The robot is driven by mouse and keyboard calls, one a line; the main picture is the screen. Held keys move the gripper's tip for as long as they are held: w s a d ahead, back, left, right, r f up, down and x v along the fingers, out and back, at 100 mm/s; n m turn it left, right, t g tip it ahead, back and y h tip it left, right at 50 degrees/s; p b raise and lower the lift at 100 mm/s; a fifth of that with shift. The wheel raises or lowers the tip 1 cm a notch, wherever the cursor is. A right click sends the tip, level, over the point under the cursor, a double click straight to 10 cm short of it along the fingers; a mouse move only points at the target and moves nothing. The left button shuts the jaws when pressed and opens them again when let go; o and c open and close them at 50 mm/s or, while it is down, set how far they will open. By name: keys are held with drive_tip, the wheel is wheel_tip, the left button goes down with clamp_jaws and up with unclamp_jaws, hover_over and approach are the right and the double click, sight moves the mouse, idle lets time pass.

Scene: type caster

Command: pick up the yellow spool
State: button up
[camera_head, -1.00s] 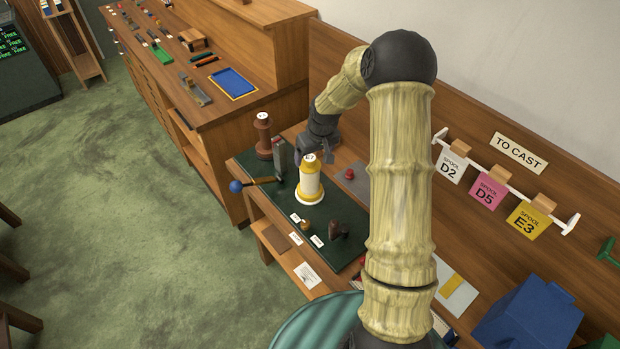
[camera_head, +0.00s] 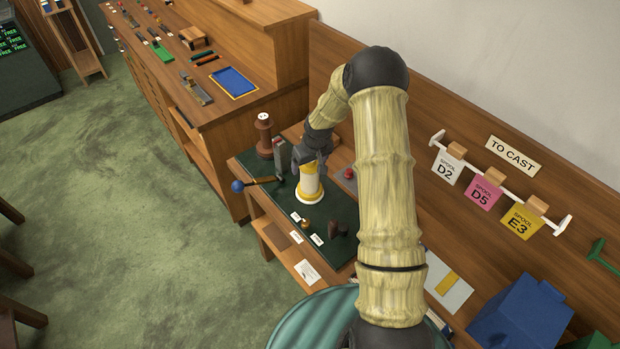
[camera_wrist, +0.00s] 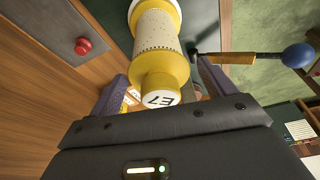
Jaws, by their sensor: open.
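The yellow spool (camera_head: 309,190), a pale perforated cylinder with yellow ends, stands upright on the dark green bench top. In the wrist view the spool (camera_wrist: 157,42) points its white cap marked E7 toward my gripper. My gripper (camera_wrist: 160,75) is open, with one finger on each side of the spool's capped top; I cannot tell whether either finger touches it. In the head view my gripper (camera_head: 309,166) is at the spool's top and hides its cap.
A brown spool (camera_head: 264,135) and a lever with a blue knob (camera_head: 238,186) stand left of the spool. A red button (camera_head: 349,173) is to its right. The wooden back panel (camera_head: 400,130) rises behind.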

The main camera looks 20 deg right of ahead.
drive_tip(key=c, duration=1.5)
drive_tip(key=shift+r, duration=0.1)
wheel_tip(320, 180, up, 10)
drive_tip(key=b, duration=0.3)
